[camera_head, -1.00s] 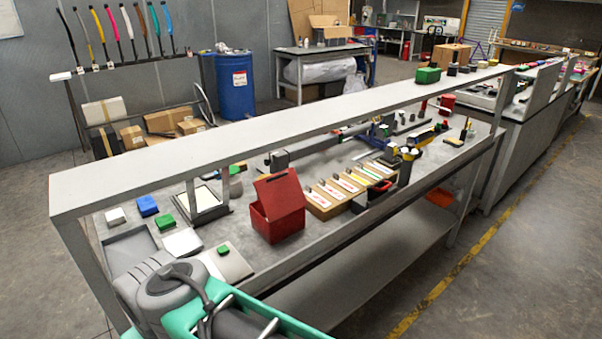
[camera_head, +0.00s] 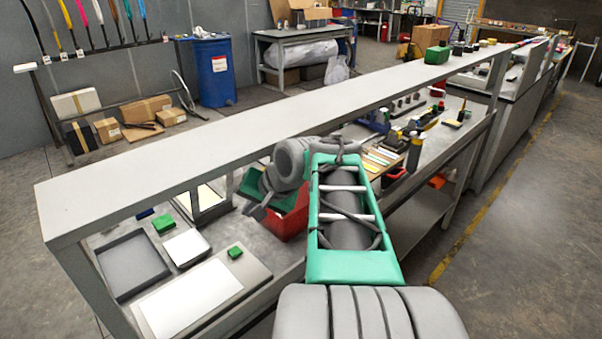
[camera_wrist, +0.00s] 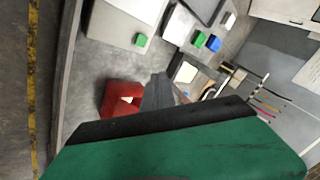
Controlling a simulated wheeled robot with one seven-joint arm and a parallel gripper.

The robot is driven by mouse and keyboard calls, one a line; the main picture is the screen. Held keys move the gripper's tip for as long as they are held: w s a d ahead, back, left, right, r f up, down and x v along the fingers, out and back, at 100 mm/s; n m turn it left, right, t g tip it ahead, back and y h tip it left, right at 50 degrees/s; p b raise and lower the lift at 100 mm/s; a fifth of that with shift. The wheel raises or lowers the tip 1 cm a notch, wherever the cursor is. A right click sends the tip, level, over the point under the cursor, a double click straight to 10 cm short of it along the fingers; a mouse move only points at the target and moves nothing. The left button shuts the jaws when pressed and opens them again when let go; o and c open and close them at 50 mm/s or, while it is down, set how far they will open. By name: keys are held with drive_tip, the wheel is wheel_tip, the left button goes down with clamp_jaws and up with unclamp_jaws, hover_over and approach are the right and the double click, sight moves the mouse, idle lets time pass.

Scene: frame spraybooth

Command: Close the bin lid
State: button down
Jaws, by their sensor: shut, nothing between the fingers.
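The red bin (camera_head: 287,226) stands on the grey workbench, partly hidden behind my arm in the head view. Its lid cannot be made out there. In the wrist view the red bin (camera_wrist: 118,97) shows at lower left, with a pale patch on it; I cannot tell the lid's angle. My gripper (camera_head: 257,212) is at the left side of the bin in the head view. In the wrist view my gripper (camera_wrist: 158,90) is shut and empty, beside the bin or over its edge; contact cannot be told.
A long grey shelf (camera_head: 200,137) runs above the bench behind the bin. A grey tray (camera_head: 133,264), a white panel (camera_head: 190,298) and green blocks (camera_head: 235,252) lie to the left.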

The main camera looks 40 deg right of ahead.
drive_tip(key=s+d+r+m+t+h+b, duration=0.15)
drive_tip(key=s+d+m, duration=0.25)
drive_tip(key=d, duration=0.6)
drive_tip(key=s+d+r+m+t+y, duration=0.1)
drive_tip(key=s+d+r+m+t, duration=0.2)
drive_tip(key=d, duration=0.7)
drive_tip(key=w+f+m+p, duration=0.1)
drive_tip(key=w+f, duration=0.3)
drive_tip(key=w, duration=0.8)
drive_tip(key=shift+a+f+g+p, duration=0.15)
drive_tip(key=shift+f+g+p, duration=0.2)
drive_tip(key=shift+f, duration=0.05)
drive_tip(key=shift+w+h, duration=0.1)
drive_tip(key=shift+h, duration=0.15)
